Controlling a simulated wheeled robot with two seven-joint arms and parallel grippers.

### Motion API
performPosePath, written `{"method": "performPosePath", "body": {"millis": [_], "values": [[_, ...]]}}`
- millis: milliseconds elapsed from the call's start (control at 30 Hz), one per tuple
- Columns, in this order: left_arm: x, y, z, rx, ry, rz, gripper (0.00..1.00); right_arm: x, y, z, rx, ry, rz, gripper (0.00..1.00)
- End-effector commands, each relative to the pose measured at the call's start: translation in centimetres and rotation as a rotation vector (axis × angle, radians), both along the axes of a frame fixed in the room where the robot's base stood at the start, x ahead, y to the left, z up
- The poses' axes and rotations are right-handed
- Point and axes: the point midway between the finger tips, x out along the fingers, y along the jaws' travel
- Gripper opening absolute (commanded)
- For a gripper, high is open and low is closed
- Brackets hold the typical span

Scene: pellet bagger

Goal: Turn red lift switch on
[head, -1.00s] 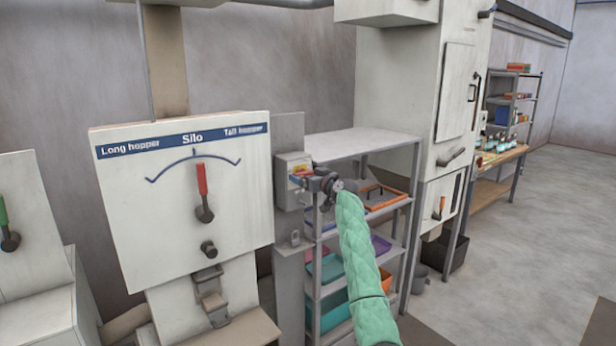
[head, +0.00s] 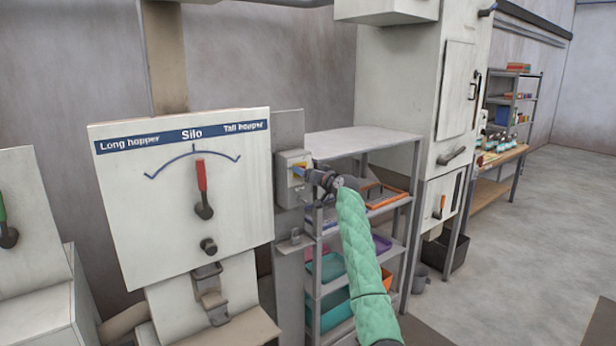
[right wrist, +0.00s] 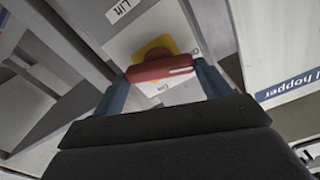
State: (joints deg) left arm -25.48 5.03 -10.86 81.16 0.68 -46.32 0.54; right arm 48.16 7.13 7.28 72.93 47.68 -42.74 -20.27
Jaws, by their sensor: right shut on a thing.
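The red lift switch (right wrist: 162,67) is a bar-shaped handle on a yellow disc (right wrist: 157,47) and a white plate. A "Lift" label (right wrist: 122,9) is near it. In the right wrist view the bar lies nearly level, with a white mark at its right end. My right gripper (right wrist: 165,72) has a blue finger at each end of the bar and is shut on it. In the head view the grey switch box (head: 291,178) is on a post right of the Silo panel, and my right gripper (head: 306,174) reaches it from the right, hiding most of the handle. My left gripper is out of view.
The Silo panel (head: 130,210) with its red-handled lever (head: 202,185) stands just left of the box. A grey shelf rack (head: 360,141) with coloured trays stands behind my right arm. Open floor (head: 540,240) lies to the right.

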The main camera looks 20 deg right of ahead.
Motion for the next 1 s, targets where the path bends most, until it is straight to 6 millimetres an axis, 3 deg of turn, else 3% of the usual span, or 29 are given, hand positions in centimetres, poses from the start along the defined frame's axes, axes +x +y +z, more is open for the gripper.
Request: {"method": "performPosePath", "body": {"millis": [300, 667, 1000], "values": [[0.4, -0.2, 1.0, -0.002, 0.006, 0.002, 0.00, 0.1, -0.2, 0.0, 0.283, 0.103, 0.000, 0.54], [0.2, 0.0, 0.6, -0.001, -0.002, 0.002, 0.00, 0.1, -0.3, 0.0, 0.606, 0.219, -0.001, 0.54], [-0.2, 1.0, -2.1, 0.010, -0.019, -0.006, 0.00, 0.1, -0.4, -0.1, 0.896, 0.325, -0.002, 0.54]]}}
